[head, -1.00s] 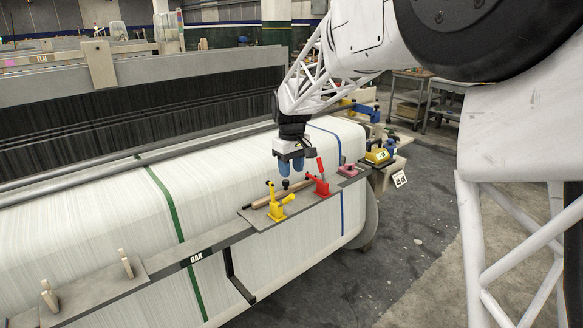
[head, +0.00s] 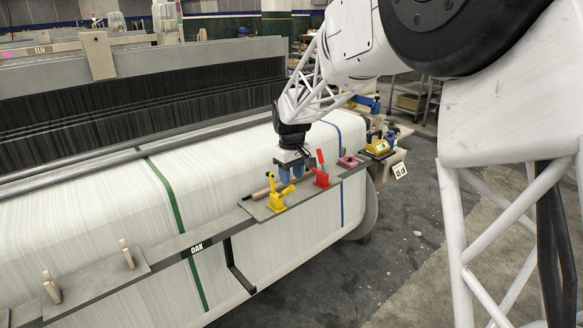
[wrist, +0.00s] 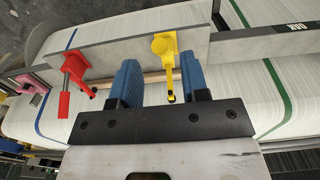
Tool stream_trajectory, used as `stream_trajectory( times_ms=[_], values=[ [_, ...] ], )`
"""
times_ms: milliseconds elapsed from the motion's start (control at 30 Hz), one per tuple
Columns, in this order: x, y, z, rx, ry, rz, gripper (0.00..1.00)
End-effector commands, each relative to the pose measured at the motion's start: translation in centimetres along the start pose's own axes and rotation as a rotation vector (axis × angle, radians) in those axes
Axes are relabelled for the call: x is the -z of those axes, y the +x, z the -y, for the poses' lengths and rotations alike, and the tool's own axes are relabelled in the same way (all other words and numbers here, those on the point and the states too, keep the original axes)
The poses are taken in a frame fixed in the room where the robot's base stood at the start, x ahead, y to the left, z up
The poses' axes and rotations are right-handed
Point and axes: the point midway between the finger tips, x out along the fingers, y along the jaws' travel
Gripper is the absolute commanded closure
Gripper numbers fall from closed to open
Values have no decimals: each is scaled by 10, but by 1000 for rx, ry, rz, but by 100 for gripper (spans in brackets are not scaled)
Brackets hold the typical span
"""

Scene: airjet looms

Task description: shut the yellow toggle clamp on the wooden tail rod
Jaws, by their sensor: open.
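The yellow toggle clamp (head: 277,200) stands on a grey plate on the rail in front of the white warp beam. In the wrist view, the yellow clamp (wrist: 165,44) has an arm with a black tip that reaches between my fingers. The wooden tail rod (head: 259,194) lies beside the clamp; in the wrist view the rod (wrist: 155,77) passes between the fingers, partly hidden. My gripper (head: 291,174) is open, its blue fingers pointing down just behind the yellow clamp. In the wrist view, my gripper (wrist: 161,76) straddles the clamp arm. I cannot tell whether it touches.
A red toggle clamp (head: 321,171) stands close to the right of my gripper. A pink part (head: 348,161) and a yellow-blue device (head: 378,147) sit farther right. Wooden pegs (head: 127,256) stand on the rail at left. The floor at right is open.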

Motion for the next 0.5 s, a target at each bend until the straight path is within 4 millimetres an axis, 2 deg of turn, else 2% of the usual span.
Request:
stream_trajectory(
  times_ms=[367,500],
  values=[
    [0,33,0,1,0,2,58],
    [0,33,0,0,0,0,58]
  ],
)
